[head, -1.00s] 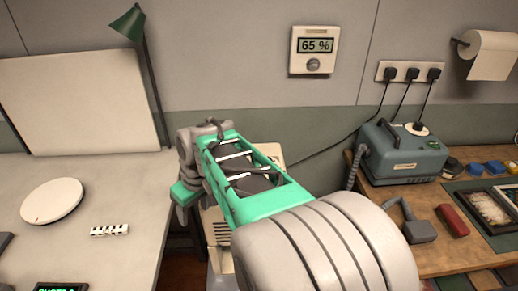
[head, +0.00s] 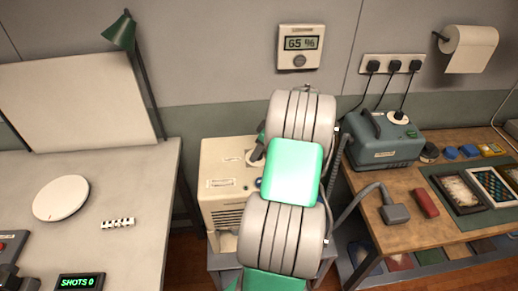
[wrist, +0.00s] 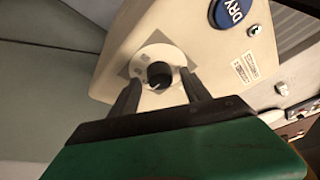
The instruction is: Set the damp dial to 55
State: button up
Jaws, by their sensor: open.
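The damp dial (wrist: 160,72) is a dark knob on a pale round plate, set in a grey square mark on the beige machine's face. In the wrist view my gripper (wrist: 161,84) is open, with one dark finger on each side of the knob. I cannot tell whether the fingers touch it. No dial numbers are legible. In the head view the beige machine (head: 222,190) stands between the two tables, and my arm hides much of it. The wall display (head: 299,43) seems to read 65 %.
A blue DRY button (wrist: 230,12) is on the same face as the dial. The white table (head: 120,185) is at left, holding a round white disc (head: 61,198). A wooden bench (head: 425,235) at right carries a blue-grey box (head: 385,145) with cables.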

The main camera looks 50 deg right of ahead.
jog(key=shift+f, duration=0.1)
jog(key=shift+c, duration=0.2)
grip_shut()
dwell(0.4)
